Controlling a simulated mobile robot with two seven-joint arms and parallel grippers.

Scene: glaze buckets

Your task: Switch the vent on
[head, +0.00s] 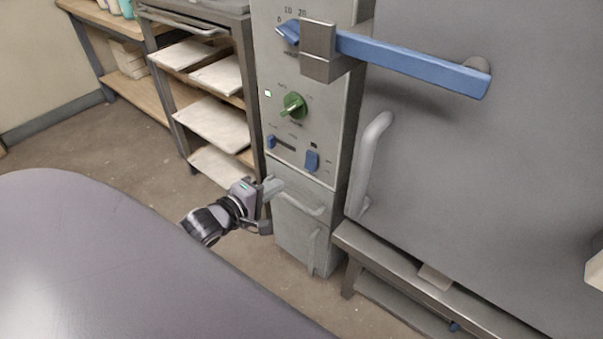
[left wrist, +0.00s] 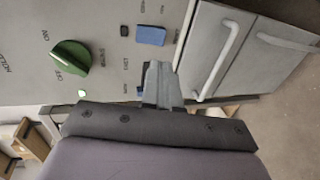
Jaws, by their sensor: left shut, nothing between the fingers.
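The grey control panel (head: 273,120) stands left of the big kiln door. It carries a green knob (head: 293,105) with a small lit lamp (head: 267,93) beside it, a blue slider (head: 271,142) at the left end of a dark slot, and a blue switch (head: 311,160) to the slot's right. I cannot read which label says vent. My left gripper (head: 272,187) is shut and empty, just below the panel controls. In the left wrist view its fingers (left wrist: 160,82) cover part of the slider area; the green knob (left wrist: 70,57) and blue switch (left wrist: 150,35) stay clear.
A blue lever (head: 410,62) crosses the large grey door (head: 500,150), which has a curved handle (head: 370,160). A lower cabinet handle (head: 300,200) lies just right of the gripper. A rack with pale boards (head: 215,125) stands left. A purple-grey rounded surface fills the lower left.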

